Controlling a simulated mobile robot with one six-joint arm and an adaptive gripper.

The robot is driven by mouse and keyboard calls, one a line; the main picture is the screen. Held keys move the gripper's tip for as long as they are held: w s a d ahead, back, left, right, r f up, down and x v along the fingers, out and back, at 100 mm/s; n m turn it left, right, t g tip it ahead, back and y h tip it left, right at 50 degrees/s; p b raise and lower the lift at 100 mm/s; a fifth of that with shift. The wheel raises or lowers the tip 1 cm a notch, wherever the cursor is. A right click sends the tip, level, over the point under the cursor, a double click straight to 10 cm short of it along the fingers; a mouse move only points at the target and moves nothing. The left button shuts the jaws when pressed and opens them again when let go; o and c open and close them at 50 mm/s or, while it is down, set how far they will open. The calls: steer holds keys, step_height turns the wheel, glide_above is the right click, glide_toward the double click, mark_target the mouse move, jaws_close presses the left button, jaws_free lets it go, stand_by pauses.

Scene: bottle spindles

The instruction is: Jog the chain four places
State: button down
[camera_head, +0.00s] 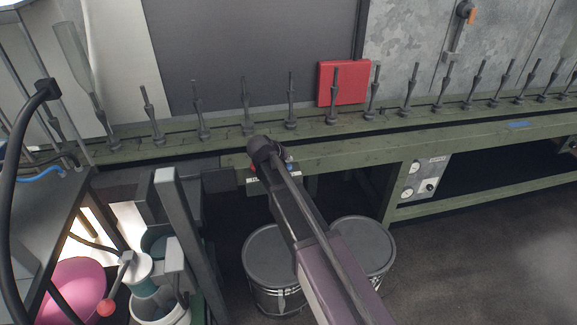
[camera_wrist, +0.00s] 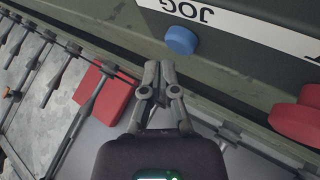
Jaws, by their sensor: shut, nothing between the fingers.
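The blue button (camera_wrist: 181,40) sits beside the label JOG on a white plate (camera_wrist: 235,20) in the wrist view. My gripper (camera_wrist: 158,72) is shut and empty, with its tips close to the blue button but apparently apart from it. The chain (camera_head: 330,118) runs across the head view on a green rail and carries several upright grey spindles (camera_head: 291,100). A translucent bottle (camera_head: 75,58) stands over a spindle at the left. In the head view my arm hides the gripper and most of the control box.
A red button (camera_wrist: 300,120) is at the right of the wrist view. A red square plate (camera_head: 343,83) is behind the spindles. Two grey drums (camera_head: 270,258) stand below the rail. A gauge panel (camera_head: 424,180) is right of my arm. A pink bowl (camera_head: 75,290) is lower left.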

steer(key=shift+f, duration=0.15)
steer(key=shift+f+b, duration=0.3)
steer(key=shift+b, duration=0.15)
